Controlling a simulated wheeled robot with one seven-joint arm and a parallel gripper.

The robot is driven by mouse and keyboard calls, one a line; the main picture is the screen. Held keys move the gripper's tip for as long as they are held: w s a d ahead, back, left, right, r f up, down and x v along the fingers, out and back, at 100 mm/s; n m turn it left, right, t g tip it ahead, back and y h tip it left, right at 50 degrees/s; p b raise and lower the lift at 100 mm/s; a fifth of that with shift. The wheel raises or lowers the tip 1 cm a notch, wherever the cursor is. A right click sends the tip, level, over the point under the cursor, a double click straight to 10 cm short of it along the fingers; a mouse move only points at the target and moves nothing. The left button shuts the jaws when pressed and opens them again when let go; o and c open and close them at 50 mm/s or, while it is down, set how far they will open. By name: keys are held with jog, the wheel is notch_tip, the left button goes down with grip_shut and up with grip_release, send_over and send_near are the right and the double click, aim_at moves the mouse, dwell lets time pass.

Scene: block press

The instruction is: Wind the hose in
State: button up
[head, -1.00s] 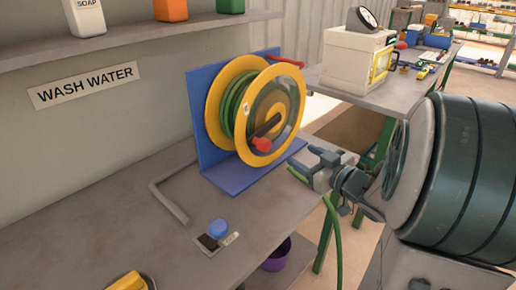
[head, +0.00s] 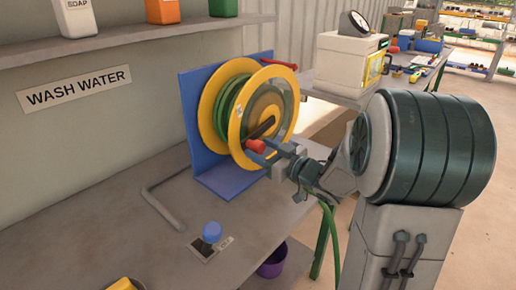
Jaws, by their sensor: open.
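The hose reel (head: 283,88) has yellow flanges and stands on a blue bracket (head: 192,118) on the bench. Green hose (head: 232,103) is wound on its drum. A dark crank arm with a red knob (head: 255,146) is on the reel's front face. My gripper (head: 262,152) is open, with its fingers at the red knob; I cannot tell whether they touch it. The loose green hose (head: 332,240) hangs over the bench's front edge, partly hidden behind my gripper and wrist.
A purple bucket (head: 272,262) is below the edge. A white machine (head: 345,62) stands on the table behind. A shelf (head: 130,37) with bottles runs above.

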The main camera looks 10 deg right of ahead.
jog(key=shift+x, duration=1)
grip_shut()
jog(key=shift+r, duration=0.15)
